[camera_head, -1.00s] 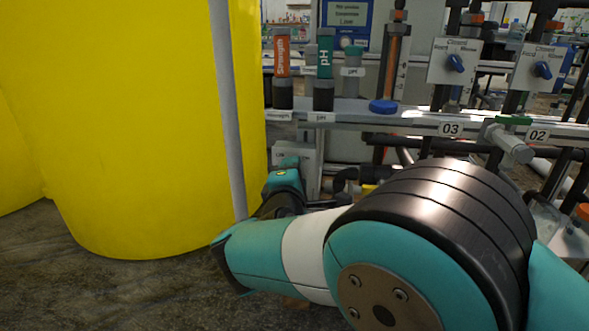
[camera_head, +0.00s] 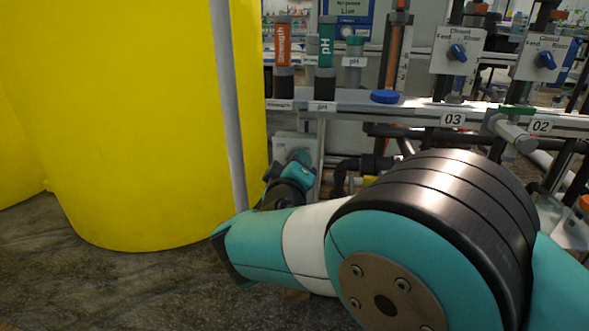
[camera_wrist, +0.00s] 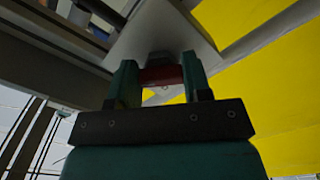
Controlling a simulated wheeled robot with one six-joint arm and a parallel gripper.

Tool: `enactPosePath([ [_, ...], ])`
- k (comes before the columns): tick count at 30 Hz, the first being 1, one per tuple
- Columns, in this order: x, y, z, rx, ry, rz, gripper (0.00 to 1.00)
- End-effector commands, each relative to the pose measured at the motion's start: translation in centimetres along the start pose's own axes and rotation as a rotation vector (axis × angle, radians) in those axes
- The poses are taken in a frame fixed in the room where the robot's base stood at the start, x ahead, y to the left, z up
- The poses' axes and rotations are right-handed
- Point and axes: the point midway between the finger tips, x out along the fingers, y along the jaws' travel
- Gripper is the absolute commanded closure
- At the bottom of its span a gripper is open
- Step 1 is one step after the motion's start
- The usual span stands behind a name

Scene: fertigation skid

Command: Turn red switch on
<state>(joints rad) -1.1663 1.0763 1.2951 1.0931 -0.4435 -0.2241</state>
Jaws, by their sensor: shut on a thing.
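The red switch (camera_wrist: 160,75) sits on the underside or face of a pale grey box (camera_wrist: 165,30) in the wrist view. My gripper (camera_wrist: 160,72) has its two teal fingers on either side of the red switch and is shut on it. In the head view the grey box (camera_head: 288,146) stands below the rail, right of the yellow tank. My wrist covers part of the box there, and the red switch is hidden.
A large yellow tank (camera_head: 130,120) with a grey vertical pipe (camera_head: 227,110) stands close on the left. Dark pipes (camera_head: 395,131) run right of the box. Above are labelled probes and a rail (camera_head: 400,112), with blue-knobbed panels (camera_head: 457,52) at the right.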

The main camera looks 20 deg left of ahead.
Motion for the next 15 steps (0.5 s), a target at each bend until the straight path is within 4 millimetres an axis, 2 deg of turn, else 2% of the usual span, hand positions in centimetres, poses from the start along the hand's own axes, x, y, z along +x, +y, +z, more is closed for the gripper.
enactPosePath([
  [6, -0.11, -0.27, 0.06, 0.093, 0.000, -0.003, 0.79],
  [15, -0.12, -0.28, 0.04, 0.143, -0.001, -0.004, 0.79],
])
